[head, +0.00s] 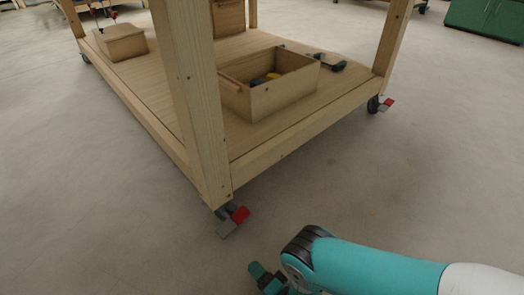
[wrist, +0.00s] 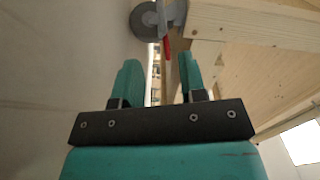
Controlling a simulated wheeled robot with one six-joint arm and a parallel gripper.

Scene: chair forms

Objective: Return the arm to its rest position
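My arm, teal and white, reaches in from the lower right of the head view. My gripper (head: 262,279) is low at the bottom edge there, partly cut off, in front of the wooden workbench's near corner leg. In the wrist view my gripper (wrist: 160,64) shows two teal fingers standing apart with nothing between them.
The wooden workbench (head: 200,150) stands on casters, one with a red tab (head: 240,214). Its lower shelf holds an open wooden box (head: 285,97) with things inside, a closed box (head: 122,44) and a dark tool (head: 328,62). A green cabinet (head: 485,18) is far right. Grey floor is clear around.

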